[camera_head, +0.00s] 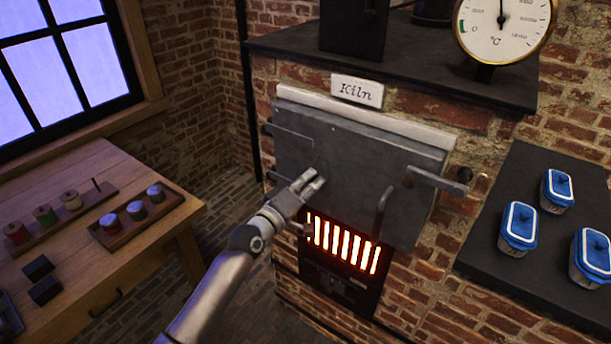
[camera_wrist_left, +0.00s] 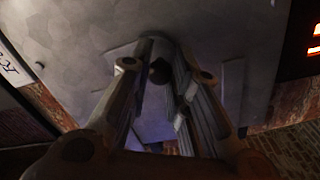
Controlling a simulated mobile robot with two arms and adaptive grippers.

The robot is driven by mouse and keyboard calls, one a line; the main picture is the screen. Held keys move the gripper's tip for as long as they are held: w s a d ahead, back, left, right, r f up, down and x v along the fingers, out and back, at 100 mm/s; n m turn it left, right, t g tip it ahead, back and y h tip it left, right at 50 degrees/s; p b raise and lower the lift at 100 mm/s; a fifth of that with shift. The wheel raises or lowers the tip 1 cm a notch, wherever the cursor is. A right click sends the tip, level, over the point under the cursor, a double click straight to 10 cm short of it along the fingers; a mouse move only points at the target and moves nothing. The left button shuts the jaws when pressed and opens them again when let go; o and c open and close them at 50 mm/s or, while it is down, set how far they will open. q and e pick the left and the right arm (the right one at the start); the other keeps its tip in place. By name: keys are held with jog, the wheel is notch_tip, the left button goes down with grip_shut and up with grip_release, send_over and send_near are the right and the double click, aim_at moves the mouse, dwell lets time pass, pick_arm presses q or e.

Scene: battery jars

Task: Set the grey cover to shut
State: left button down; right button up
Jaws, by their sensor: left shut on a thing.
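A grey metal kiln door (camera_head: 362,160) fills the kiln front in the head view. A thin, flat grey cover (camera_head: 290,148) lies against the left part of the door. In the left wrist view the cover (camera_wrist_left: 232,88) shows as a plate behind my fingers. My left gripper (camera_head: 318,180) is at the lower right of this plate. In the left wrist view its fingers (camera_wrist_left: 165,70) close about a small dark knob (camera_wrist_left: 158,72), partly hidden between them. I cannot tell exactly how far the cover is open. My right gripper is not in view.
A glowing grate (camera_head: 343,245) is below the door. A latch handle (camera_head: 437,180) juts out at the door's right, and an upright handle (camera_head: 380,212) at its lower edge. Blue lidded jars (camera_head: 519,228) stand on the dark right shelf. A wooden table (camera_head: 140,172) is at left.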

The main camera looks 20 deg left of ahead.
pick_arm(q)
jog(key=shift+s+d+n+p, duration=0.15)
jog(key=shift+d+n+p, duration=0.35)
jog(key=shift+n, duration=0.7)
jog(key=shift+f, duration=0.1)
jog(key=c, duration=1.3)
grip_release()
jog(key=shift+s, duration=0.1)
jog(key=v, duration=1.2)
